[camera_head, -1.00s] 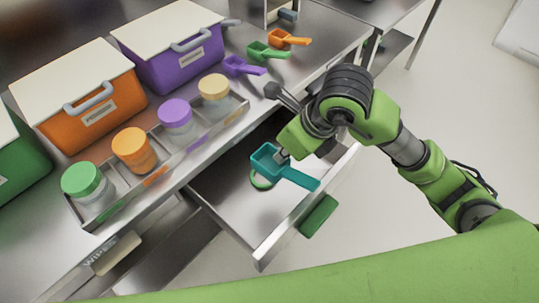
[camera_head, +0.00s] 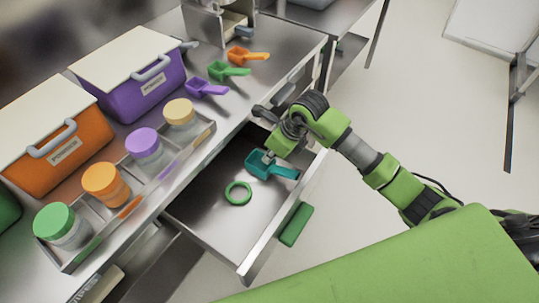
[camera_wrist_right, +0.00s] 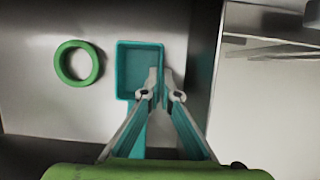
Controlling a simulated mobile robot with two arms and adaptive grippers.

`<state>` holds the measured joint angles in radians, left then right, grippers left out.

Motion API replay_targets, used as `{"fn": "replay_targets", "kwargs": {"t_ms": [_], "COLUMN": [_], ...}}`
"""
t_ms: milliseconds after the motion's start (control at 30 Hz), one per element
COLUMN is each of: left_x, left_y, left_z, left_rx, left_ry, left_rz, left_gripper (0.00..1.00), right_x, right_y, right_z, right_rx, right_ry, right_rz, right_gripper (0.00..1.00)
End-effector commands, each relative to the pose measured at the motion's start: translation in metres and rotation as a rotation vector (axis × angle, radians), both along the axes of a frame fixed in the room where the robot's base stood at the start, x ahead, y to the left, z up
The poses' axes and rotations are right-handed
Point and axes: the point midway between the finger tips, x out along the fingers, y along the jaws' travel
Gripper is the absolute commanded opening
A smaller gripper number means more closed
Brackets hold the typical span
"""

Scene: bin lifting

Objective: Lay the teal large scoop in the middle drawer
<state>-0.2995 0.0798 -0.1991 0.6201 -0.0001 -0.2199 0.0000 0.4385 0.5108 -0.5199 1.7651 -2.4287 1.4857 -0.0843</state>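The teal large scoop (camera_head: 284,173) is low inside the open metal drawer (camera_head: 207,226), over the drawer floor near its right side. I cannot tell whether it touches the floor. Its square bowl (camera_wrist_right: 136,70) opens upward in the right wrist view, and its handle runs partly behind a finger. My right gripper (camera_head: 268,156) reaches down into the drawer. In the right wrist view its fingertips (camera_wrist_right: 163,88) are close together on either side of the bowl's right wall. My left gripper is not in view.
A green ring (camera_head: 238,193) lies on the drawer floor, left of the scoop. The drawer front has a green handle (camera_head: 296,224). On the counter are purple (camera_head: 207,88), green (camera_head: 228,71) and orange (camera_head: 247,56) scoops, a jar rack (camera_head: 208,130) and lidded bins (camera_head: 140,80).

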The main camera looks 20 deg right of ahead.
Motion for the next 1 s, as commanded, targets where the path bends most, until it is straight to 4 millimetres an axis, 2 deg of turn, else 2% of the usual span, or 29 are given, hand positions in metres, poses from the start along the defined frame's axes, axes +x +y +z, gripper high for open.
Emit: {"fn": "replay_targets", "kwargs": {"t_ms": [367, 467, 800, 900, 1000], "left_x": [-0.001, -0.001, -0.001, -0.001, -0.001], "left_y": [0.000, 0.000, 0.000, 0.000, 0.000], "left_z": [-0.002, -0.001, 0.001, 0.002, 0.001], "left_rx": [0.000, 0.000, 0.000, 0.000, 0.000], "left_ry": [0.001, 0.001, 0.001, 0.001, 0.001], "left_rz": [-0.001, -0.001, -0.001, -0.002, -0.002], "left_gripper": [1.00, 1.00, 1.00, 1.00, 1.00], "right_x": [0.001, 0.001, 0.001, 0.000, -0.004], "right_y": [0.000, 0.000, 0.000, -0.002, -0.006], "right_z": [-0.009, -0.008, -0.006, 0.000, 0.014], "right_rx": [0.000, 0.001, 0.001, 0.000, -0.001], "right_ry": [-0.003, -0.002, -0.002, -0.004, -0.007], "right_rz": [-0.001, 0.000, -0.001, -0.001, -0.001], "right_gripper": [0.00, 0.21, 0.21, 0.21, 0.21]}}
